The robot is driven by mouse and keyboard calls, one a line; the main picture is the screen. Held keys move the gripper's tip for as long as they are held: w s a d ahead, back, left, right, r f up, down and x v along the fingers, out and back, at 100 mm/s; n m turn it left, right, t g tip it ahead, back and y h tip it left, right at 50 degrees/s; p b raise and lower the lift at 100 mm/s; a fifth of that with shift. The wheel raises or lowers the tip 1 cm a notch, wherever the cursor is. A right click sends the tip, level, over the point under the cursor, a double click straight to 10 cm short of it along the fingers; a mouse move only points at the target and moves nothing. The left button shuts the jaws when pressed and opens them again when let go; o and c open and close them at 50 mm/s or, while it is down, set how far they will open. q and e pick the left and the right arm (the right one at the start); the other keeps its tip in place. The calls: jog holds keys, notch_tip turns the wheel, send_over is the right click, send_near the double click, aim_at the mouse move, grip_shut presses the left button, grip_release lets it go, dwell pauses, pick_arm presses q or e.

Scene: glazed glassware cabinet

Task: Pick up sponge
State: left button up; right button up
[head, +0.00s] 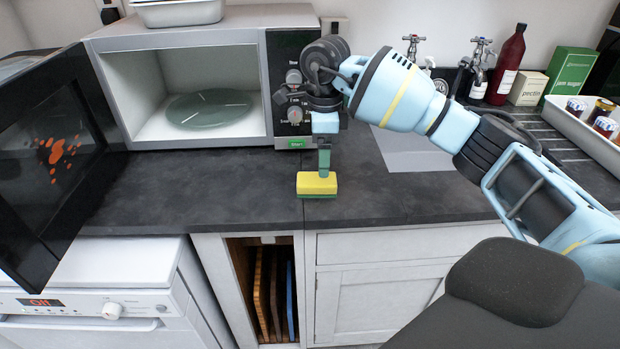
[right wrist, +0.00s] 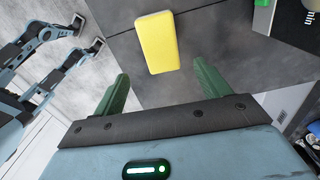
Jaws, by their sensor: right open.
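A yellow sponge with a green underside (head: 317,184) lies on the dark worktop near its front edge, in front of the microwave's control panel. It also shows in the right wrist view (right wrist: 157,42) as a yellow block. My right gripper (head: 323,172) points down just above and behind the sponge in the head view. In the right wrist view its two green fingers (right wrist: 160,85) are spread apart, with the sponge beyond their tips and roughly between them. Nothing is held. The left gripper is not in the head view.
The microwave (head: 190,90) stands open, its door (head: 50,150) swung out at left with orange splatters inside. A dark red bottle (head: 507,65), boxes and a tray of jars (head: 590,115) are at right. The worktop left of the sponge (head: 220,185) is clear.

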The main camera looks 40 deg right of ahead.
aim_at(317, 184)
jog(key=shift+f, duration=0.2)
jog(key=shift+s+f, duration=0.1)
jog(key=shift+f, duration=1.55)
jog(key=f, duration=0.3)
jog(key=shift+d+f, duration=0.2)
jog(key=shift+f, duration=0.45)
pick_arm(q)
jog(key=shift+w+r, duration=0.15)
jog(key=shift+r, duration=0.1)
